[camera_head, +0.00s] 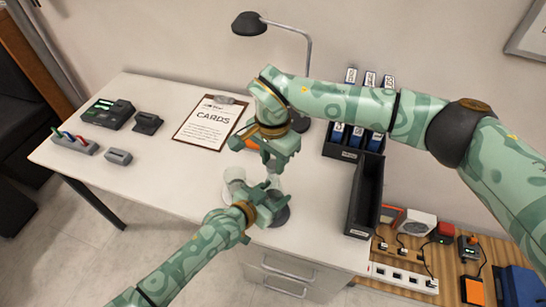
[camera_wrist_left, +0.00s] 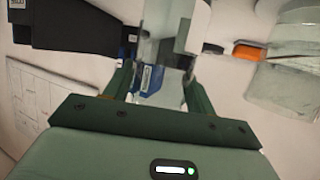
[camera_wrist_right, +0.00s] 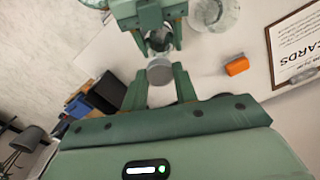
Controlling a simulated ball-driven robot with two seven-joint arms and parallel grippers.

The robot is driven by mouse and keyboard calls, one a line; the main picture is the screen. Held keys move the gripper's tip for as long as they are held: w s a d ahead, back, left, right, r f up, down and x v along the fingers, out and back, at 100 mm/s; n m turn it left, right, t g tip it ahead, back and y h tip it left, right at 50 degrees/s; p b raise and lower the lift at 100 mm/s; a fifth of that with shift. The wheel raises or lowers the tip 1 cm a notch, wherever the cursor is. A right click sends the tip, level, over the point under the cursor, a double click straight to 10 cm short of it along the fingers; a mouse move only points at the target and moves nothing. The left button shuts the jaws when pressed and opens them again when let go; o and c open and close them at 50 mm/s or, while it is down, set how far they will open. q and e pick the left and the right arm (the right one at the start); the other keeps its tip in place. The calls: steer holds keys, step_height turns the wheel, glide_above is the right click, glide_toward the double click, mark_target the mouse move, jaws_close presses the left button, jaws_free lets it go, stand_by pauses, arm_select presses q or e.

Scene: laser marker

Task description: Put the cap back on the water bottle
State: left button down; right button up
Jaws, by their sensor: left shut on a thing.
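The water bottle is clear and mostly hidden in the head view, where a pale part (camera_head: 273,183) shows between my grippers. My left gripper (camera_head: 268,200) is shut on it from the side. In the left wrist view the clear bottle (camera_wrist_left: 165,50) stands between the fingers. My right gripper (camera_head: 277,158) is directly above, pointing down. In the right wrist view the round grey cap (camera_wrist_right: 160,72) sits between its fingertips, which appear shut on it. The bottle's clear top (camera_wrist_right: 158,42) shows just beyond the cap. I cannot tell whether cap and bottle touch.
A clear glass (camera_head: 234,176) stands close to my left gripper. An orange item (camera_head: 251,143), a clipboard (camera_head: 210,122) and a lamp (camera_head: 250,24) are behind. A black tray (camera_head: 367,195) is at right. The white table (camera_head: 165,180) is clear at the front left.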

jaws_close()
steer(key=m, duration=1.4)
steer(key=shift+m, duration=0.3)
steer(key=m, duration=1.2)
steer(key=shift+f, duration=0.1)
steer(key=m, duration=0.7)
steer(key=shift+m, duration=0.3)
steer(key=o, duration=0.7)
jaws_free()
